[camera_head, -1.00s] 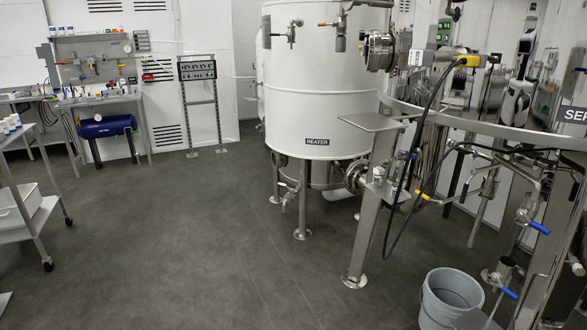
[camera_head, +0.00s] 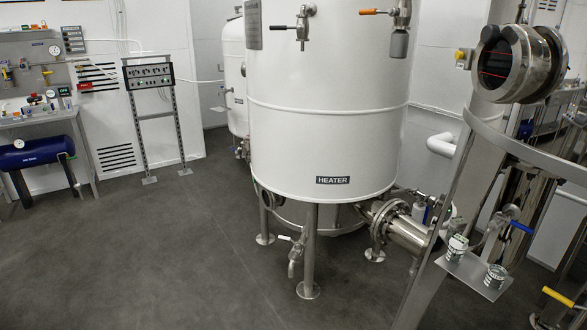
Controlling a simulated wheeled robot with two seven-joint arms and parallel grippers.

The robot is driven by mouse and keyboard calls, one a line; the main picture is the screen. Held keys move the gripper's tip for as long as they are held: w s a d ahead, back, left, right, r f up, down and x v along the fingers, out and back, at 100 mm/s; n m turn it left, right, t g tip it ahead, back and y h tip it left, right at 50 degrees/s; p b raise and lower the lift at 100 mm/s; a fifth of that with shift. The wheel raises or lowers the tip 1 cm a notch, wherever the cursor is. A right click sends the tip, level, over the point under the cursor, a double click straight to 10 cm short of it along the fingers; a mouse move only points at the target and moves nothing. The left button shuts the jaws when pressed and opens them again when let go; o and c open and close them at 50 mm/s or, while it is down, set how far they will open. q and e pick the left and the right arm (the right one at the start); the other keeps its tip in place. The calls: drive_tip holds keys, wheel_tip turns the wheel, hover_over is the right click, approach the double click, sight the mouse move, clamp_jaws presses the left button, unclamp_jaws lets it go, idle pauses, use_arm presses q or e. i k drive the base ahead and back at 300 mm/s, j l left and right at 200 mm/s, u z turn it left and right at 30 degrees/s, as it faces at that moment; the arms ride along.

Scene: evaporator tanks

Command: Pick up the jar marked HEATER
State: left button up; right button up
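Two small jar-like containers stand on a small metal shelf (camera_head: 470,272) at the lower right. The left one (camera_head: 456,249) stands nearer the shelf's back edge, and the right one (camera_head: 494,279) nearer its front. Both look silvery grey with light and dark patches. Any writing on them is too small to read, so I cannot tell if either is marked HEATER. A large white tank (camera_head: 325,110) on legs carries a black HEATER label (camera_head: 333,180). Neither of my grippers is in view.
A flanged steel pipe (camera_head: 405,232) and slanted steel posts are close beside the shelf. A blue-handled valve (camera_head: 518,226) is to its right. A control panel on a stand (camera_head: 148,75) and a blue cylinder (camera_head: 38,152) are at the left. The grey floor at lower left is clear.

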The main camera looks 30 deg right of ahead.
sight(495, 277)
drive_tip(key=i+z, duration=0.35)
drive_tip(key=i, duration=0.15)
drive_tip(key=i+j+z, duration=0.2)
drive_tip(key=i+z, duration=0.15)
drive_tip(key=i, duration=0.2)
